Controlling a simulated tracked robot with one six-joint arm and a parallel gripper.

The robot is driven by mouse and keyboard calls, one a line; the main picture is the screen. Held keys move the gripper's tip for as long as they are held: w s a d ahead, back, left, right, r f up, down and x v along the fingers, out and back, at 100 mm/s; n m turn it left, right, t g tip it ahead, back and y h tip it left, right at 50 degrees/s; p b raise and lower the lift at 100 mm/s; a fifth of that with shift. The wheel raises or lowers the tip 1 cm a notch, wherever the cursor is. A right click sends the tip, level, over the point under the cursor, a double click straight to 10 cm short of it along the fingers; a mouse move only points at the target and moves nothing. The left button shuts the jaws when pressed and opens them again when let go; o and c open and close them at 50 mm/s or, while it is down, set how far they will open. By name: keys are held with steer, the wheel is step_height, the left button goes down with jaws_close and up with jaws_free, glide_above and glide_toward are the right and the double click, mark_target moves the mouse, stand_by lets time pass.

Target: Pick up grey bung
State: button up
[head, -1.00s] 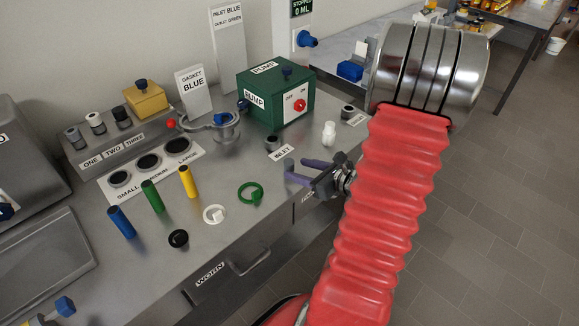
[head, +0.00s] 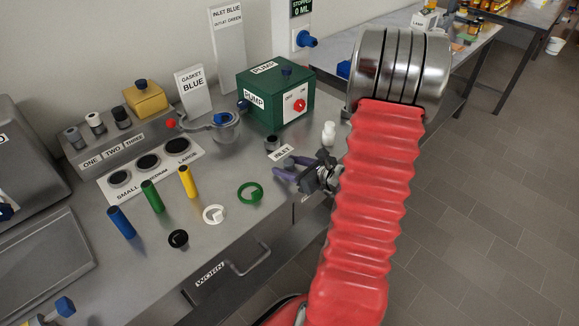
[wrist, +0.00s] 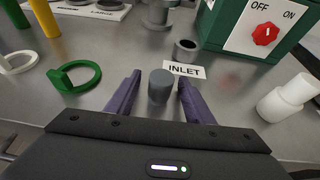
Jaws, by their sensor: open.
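The grey bung (wrist: 160,86) stands upright on the bench in the wrist view, between the two purple fingers of my open gripper (wrist: 159,80). A narrow gap shows on each side of it, the right one smaller. In the head view my gripper (head: 284,167) is low over the bench, near its front edge, just in front of the INLET label (head: 281,152). There the bung is mostly hidden by the fingers, and I cannot make it out clearly.
The dark inlet socket (wrist: 186,49) is just beyond the bung. The green pump box (head: 276,93) stands behind. The drawer handle (head: 250,262) juts out below the bench edge.

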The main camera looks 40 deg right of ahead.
mark_target(289, 161)
stand_by(0.5)
steer(key=c, duration=1.2)
steer(key=shift+o, duration=0.2)
steer(key=shift+r, duration=0.1)
steer(key=shift+r, duration=4.95)
